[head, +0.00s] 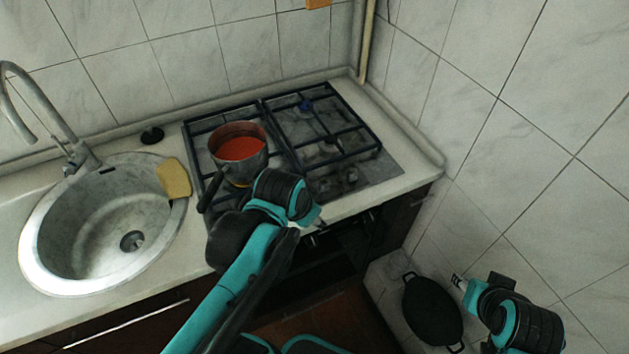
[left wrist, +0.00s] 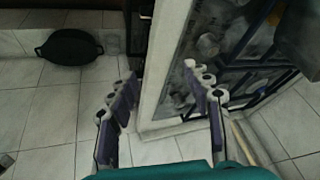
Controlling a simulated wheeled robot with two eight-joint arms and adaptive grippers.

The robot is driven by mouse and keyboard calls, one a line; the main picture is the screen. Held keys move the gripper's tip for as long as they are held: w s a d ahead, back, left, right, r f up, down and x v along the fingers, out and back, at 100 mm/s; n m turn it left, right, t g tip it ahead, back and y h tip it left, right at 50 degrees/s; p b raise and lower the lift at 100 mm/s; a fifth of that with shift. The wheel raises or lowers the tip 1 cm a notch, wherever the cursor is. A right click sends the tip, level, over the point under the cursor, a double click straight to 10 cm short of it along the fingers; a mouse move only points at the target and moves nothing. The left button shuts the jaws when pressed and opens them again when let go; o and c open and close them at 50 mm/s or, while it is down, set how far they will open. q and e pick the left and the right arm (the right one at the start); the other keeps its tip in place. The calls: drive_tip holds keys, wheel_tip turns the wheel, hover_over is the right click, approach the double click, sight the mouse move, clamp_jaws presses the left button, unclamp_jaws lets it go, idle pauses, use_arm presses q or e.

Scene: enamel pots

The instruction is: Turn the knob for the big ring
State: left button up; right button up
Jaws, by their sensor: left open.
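The gas hob (head: 380,178) with black grates is set in the pale counter. Its burner rings are partly hidden by the grates, and I cannot tell which is the big ring. Small dark knob shapes (head: 312,240) show faintly on the front below the counter edge; most of that front is hidden by my arm or dark. My left gripper (head: 320,223) is at the counter's front edge, before the hob. In the left wrist view its two fingers (left wrist: 163,90) are spread and empty, with the pale counter edge (left wrist: 165,60) between them. My right gripper (head: 458,282) is low at the right, its fingers too small to judge.
A grey pot (head: 255,164) with red contents stands on the hob's left side, handle toward the front. A sink (head: 60,235) with a yellow sponge (head: 174,178) is at the left. The tiled wall bounds the right side.

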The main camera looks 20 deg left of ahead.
use_arm(q)
drive_tip(key=w+a+m+g+p, duration=0.1)
drive_tip(key=w+a+m+p, duration=0.1)
drive_tip(key=w+m+p, duration=0.1)
drive_tip(key=w+a+r+m+g+p, duration=0.1)
drive_tip(key=w+a+m+g+p, duration=0.1)
drive_tip(key=w+a+m+p, duration=0.1)
drive_tip(key=w+a+r+m+g+p, duration=0.1)
drive_tip(key=w+a+m+g+p, duration=0.1)
drive_tip(key=m, duration=0.4)
drive_tip(key=shift+w+a+r+p, duration=0.1)
drive_tip(key=shift+w+a+p, duration=0.35)
drive_tip(key=shift+p, duration=0.75)
drive_tip(key=shift+a+f+m, duration=0.15)
drive_tip(key=shift+f+m, duration=0.05)
drive_tip(key=shift+m, duration=0.2)
drive_tip(key=shift+f, duration=0.3)
wheel_tip(320, 180, down, 7)
drive_tip(key=shift+f+b, duration=0.2)
drive_tip(key=shift+b, duration=1)
